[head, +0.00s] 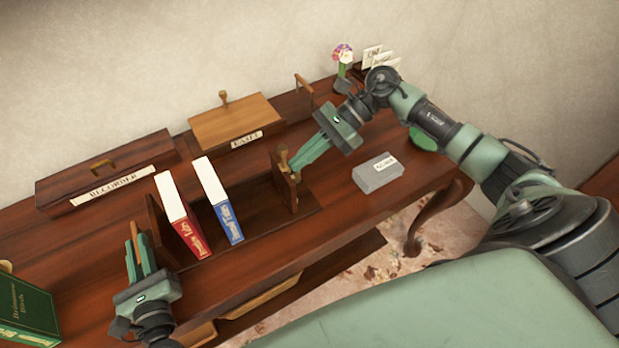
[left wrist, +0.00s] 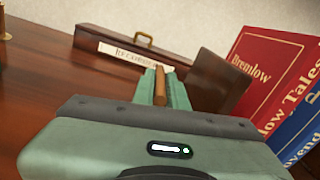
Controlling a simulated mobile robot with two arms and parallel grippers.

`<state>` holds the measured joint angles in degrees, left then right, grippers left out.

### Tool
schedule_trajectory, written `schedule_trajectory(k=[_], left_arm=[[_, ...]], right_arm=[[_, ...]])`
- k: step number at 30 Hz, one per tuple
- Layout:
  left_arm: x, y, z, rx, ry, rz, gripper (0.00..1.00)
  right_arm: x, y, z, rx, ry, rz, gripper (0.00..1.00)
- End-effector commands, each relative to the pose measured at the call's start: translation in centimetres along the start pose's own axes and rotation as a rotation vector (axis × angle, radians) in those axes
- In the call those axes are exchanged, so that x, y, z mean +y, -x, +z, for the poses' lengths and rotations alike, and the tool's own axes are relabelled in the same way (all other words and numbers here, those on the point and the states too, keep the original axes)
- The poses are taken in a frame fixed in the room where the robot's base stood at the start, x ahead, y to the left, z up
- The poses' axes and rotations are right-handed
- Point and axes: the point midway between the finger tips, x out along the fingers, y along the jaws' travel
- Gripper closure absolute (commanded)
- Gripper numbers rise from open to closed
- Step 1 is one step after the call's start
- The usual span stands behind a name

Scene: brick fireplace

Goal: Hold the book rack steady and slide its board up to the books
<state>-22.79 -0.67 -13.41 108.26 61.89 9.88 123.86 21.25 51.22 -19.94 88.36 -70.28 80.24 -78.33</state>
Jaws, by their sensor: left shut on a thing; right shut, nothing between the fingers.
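The book rack (head: 262,238) is dark wood and lies on the desk, with an upright end (head: 160,234) at left and a board (head: 285,188) with a knob at right. A red book (head: 184,220) and a blue book (head: 222,206) stand in it, leaning slightly; a gap separates the blue book from the board. My left gripper (head: 138,245) is shut on a wooden handle (left wrist: 160,88) by the rack's left end. My right gripper (head: 295,172) is shut and empty, its tips at the board's right side; I cannot tell whether they touch it.
A long labelled box (head: 105,178) and an easel box (head: 235,122) lie behind the rack. A grey box (head: 377,173) is to the right. A green book (head: 28,308) is at the left front. Flowers (head: 343,56) and cards stand at the back right.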

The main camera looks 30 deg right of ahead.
Motion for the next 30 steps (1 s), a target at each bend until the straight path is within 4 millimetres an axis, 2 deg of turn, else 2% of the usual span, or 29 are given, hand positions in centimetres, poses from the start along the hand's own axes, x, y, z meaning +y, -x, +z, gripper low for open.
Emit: schedule_trajectory(k=[17,30], left_arm=[[-0.2,0.0,0.1,0.0,0.003,-0.005,1.0],[-0.3,0.0,0.1,0.0,0.002,-0.006,1.0]], right_arm=[[0.1,-0.7,0.4,-0.003,0.001,0.003,1.0],[0.1,-2.1,1.4,-0.003,0.001,0.003,1.0]])
